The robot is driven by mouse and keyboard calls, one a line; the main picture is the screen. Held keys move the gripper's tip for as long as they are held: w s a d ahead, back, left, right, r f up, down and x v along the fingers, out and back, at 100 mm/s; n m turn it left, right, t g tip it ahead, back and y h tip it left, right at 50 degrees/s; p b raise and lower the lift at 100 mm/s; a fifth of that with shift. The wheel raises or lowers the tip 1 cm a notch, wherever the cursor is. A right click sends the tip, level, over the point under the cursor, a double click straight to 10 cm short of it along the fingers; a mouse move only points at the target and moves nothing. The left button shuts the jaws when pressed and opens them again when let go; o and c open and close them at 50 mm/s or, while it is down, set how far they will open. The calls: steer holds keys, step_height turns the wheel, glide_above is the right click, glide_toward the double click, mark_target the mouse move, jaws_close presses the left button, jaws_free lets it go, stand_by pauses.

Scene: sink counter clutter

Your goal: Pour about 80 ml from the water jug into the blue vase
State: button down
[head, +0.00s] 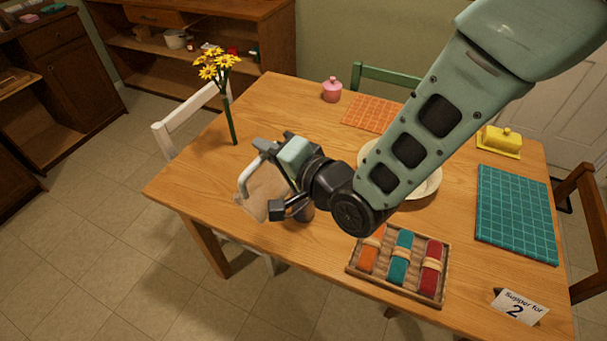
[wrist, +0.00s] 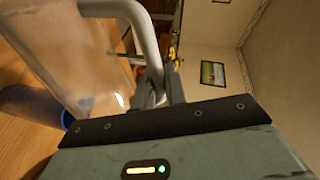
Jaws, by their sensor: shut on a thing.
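The clear water jug (head: 264,194) is tilted above the near left part of the table. My gripper (head: 270,178) is shut on its pale grey handle (head: 246,178). In the wrist view the handle (wrist: 148,45) rises between the fingers, and the see-through jug wall (wrist: 70,55) fills the upper left. The blue vase (wrist: 30,108) shows at the left of the wrist view, beside or below the jug, with a bright blue rim. In the head view the vase (head: 306,212) is mostly hidden by my gripper. I cannot make out the water level or any stream.
Yellow flowers (head: 218,66) on a green stem stand at the table's left edge. A wooden tray (head: 440,296) of rolled napkins, a white plate (head: 425,189), a teal mat (head: 515,215), a yellow butter dish (head: 499,140), a pink pot (head: 332,91) and a sign (head: 520,307) occupy the table.

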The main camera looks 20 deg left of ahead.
mark_target(254, 187)
steer(key=s+f+n+b, duration=0.1)
steer(key=b, duration=0.1)
steer(key=s+a+f+n+b, duration=0.1)
steer(key=s+f+b, duration=0.1)
steer(key=shift+s+a+t, duration=0.1)
steer(key=shift+t, duration=0.3)
steer(key=shift+s+n+b, duration=0.15)
steer(key=shift+n+b, duration=0.15)
steer(key=shift+b, duration=0.1)
steer(key=shift+r, duration=0.2)
steer(key=shift+s+a+f+n+b, duration=0.15)
steer(key=shift+s+f+n+b, duration=0.1)
steer(key=shift+f+n+b, duration=0.25)
steer(key=shift+r, duration=0.15)
steer(key=shift+s, duration=0.1)
